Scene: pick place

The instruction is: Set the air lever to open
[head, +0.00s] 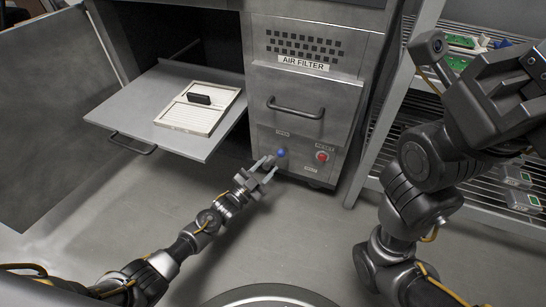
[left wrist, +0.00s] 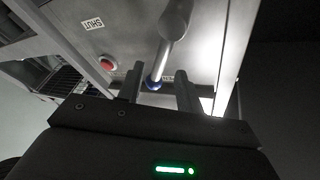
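The blue knob (head: 281,153) also shows low on the air filter cabinet (head: 303,88) in the head view. A "SHUT" label (left wrist: 92,24) lies to one side in the wrist view; another label near the knob is partly hidden. My left gripper (head: 266,168) is open right at the knob. In the wrist view its two fingers (left wrist: 160,88) stand apart on either side of the knob; I cannot tell whether they touch it. My right gripper (head: 505,88) is raised at the right.
A red button (head: 321,156) sits right of the knob. The cabinet has a drawer handle (head: 295,108). A pulled-out shelf (head: 165,85) with a pale filter panel (head: 190,121) juts out at the left. A wire rack (head: 484,172) stands at the right. The floor ahead is clear.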

